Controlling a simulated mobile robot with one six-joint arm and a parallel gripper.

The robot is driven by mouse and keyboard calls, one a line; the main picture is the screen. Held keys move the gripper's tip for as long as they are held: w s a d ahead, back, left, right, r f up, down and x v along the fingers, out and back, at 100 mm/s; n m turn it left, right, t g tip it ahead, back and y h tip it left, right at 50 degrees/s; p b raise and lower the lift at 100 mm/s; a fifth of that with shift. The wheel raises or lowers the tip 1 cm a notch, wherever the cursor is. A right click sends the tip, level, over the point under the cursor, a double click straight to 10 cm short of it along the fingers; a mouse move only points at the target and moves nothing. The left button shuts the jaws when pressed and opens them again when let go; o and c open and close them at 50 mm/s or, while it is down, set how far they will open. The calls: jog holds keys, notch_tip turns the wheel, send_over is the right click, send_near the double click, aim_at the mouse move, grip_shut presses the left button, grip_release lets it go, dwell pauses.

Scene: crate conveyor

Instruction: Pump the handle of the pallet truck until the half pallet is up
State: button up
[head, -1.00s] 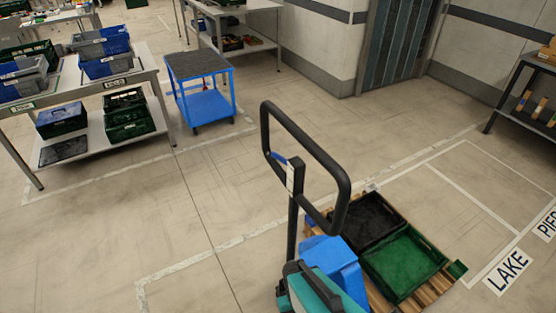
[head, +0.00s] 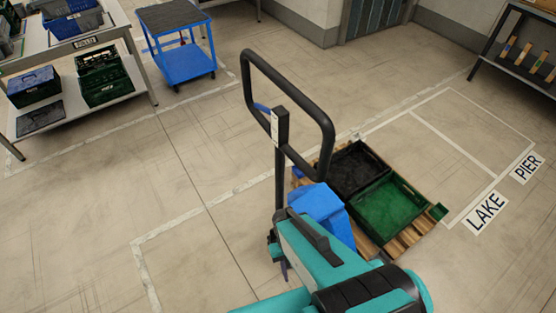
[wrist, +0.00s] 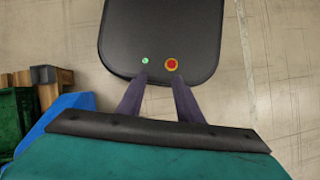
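The pallet truck has a black loop handle (head: 328,135) on an upright post and a blue body (head: 322,204). The handle stands near upright. The half pallet (head: 412,240) is wooden, behind the blue body, and carries a black crate (head: 352,168) and a green crate (head: 390,208). Its height off the floor cannot be told. My teal arm lies in front of the truck's lower part and hides some of it. My gripper (wrist: 160,82) has its two dark fingers apart, with nothing between them. It is low, beside the truck, away from the handle loop.
A blue cart (head: 180,42) stands at the back left, beside a table (head: 112,22) with crates below. A shelf (head: 520,60) stands at the back right. Floor signs LAKE (head: 486,212) and PIER (head: 528,168) lie right of the pallet. The floor left of the truck is clear.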

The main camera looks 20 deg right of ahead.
dwell(0.3)
jog(key=shift+f, duration=0.15)
jog(key=c, duration=0.6)
jog(key=shift+f+b, duration=0.3)
jog(key=shift+b, duration=0.15)
grip_shut()
jog(key=f+b, duration=0.4)
jog(key=shift+s, duration=0.25)
